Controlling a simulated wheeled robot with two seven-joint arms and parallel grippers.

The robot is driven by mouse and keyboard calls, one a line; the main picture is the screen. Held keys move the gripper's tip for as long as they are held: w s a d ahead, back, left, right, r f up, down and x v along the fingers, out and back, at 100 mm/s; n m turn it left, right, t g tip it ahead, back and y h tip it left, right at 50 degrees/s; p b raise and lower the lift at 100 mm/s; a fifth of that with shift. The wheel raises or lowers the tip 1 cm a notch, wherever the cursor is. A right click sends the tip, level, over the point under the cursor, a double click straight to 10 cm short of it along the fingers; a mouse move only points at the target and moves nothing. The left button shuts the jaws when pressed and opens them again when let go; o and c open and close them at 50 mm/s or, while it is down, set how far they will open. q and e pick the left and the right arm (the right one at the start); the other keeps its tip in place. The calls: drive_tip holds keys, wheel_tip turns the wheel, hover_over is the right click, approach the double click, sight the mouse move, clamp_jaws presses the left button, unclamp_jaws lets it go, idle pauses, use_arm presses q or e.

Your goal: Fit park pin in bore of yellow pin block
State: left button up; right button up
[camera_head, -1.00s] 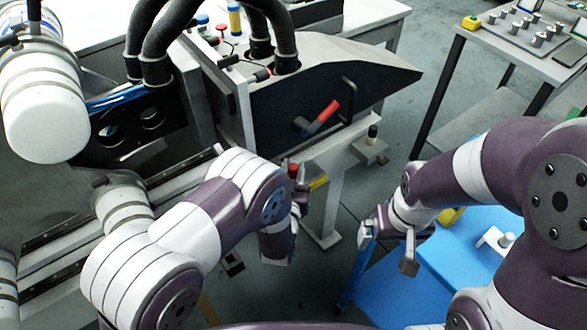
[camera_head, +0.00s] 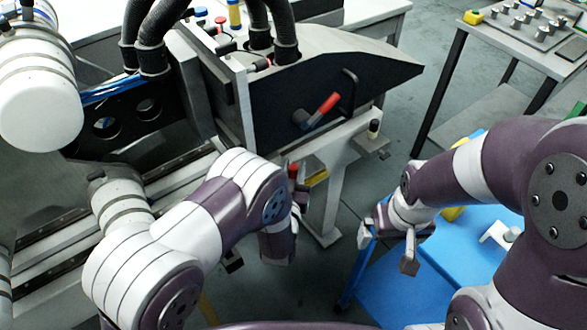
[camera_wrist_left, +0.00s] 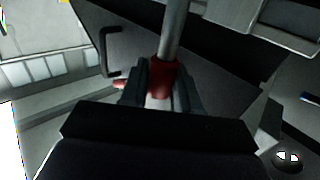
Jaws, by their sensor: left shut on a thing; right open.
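My left gripper (camera_wrist_left: 160,88) is shut on a pin, the park pin by its look, with a red collar (camera_wrist_left: 160,78) and a grey shaft (camera_wrist_left: 173,30) pointing away from the fingers. In the head view a red part (camera_head: 293,170) shows at my left wrist, whose fingers are mostly hidden by the arm. A yellow-topped block (camera_head: 318,177), likely the yellow pin block, sits just right of that red part. Its bore cannot be made out, nor whether pin and block touch. My right gripper (camera_head: 388,246) is open and empty beside the blue cart.
A dark machine housing with a red-handled lever (camera_head: 322,108) stands behind the left gripper. A bracket with a black-topped post (camera_head: 373,130) is to its right. The blue cart (camera_head: 400,290) carries a white T-shaped piece (camera_head: 500,236). Open floor lies between machine and cart.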

use_arm(q)
drive_tip(key=shift+f+b, duration=1.95)
drive_tip(key=shift+f, duration=0.3)
use_arm(e)
drive_tip(key=shift+f, duration=2)
use_arm(q)
drive_tip(key=o, duration=1.1)
